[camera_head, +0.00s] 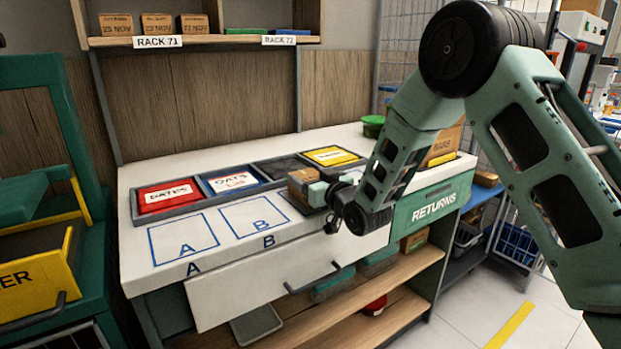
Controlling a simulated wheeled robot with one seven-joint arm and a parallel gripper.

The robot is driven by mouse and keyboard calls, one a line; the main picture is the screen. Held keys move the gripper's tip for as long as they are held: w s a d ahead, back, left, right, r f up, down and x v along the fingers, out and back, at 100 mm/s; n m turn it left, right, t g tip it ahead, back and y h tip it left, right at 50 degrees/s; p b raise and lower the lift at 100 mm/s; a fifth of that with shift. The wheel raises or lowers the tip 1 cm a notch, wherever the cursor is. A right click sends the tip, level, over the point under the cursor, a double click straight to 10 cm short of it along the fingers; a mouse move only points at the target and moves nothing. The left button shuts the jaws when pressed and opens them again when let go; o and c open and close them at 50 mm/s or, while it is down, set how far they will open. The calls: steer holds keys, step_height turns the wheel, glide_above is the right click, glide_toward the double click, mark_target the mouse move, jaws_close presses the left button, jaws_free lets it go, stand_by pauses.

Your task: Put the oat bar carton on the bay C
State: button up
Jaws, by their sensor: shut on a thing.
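A small brown carton (301,181) is at the tip of my gripper (313,191), above the white counter to the right of bay B. My gripper is shut on it; its fingers are mostly hidden by the wrist and the carton. No label on this carton can be read from here. Bays A (184,238) and B (254,214) are blue outlined squares on the counter. A part of another blue outline, bay C by its place (286,198), shows right of B; the carton and my arm hide most of it and its letter. I cannot tell whether the carton touches the counter.
Behind the bays is a row of trays, with a red one (168,195), a white-labelled one (232,181) and a yellow-labelled one (331,156). A green returns bin (434,203) holding cartons stands at the right. A drawer (285,275) is below. Bays A and B are bare.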

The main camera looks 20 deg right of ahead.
steer(key=shift+f, duration=0.1)
steer(key=o, duration=1.1)
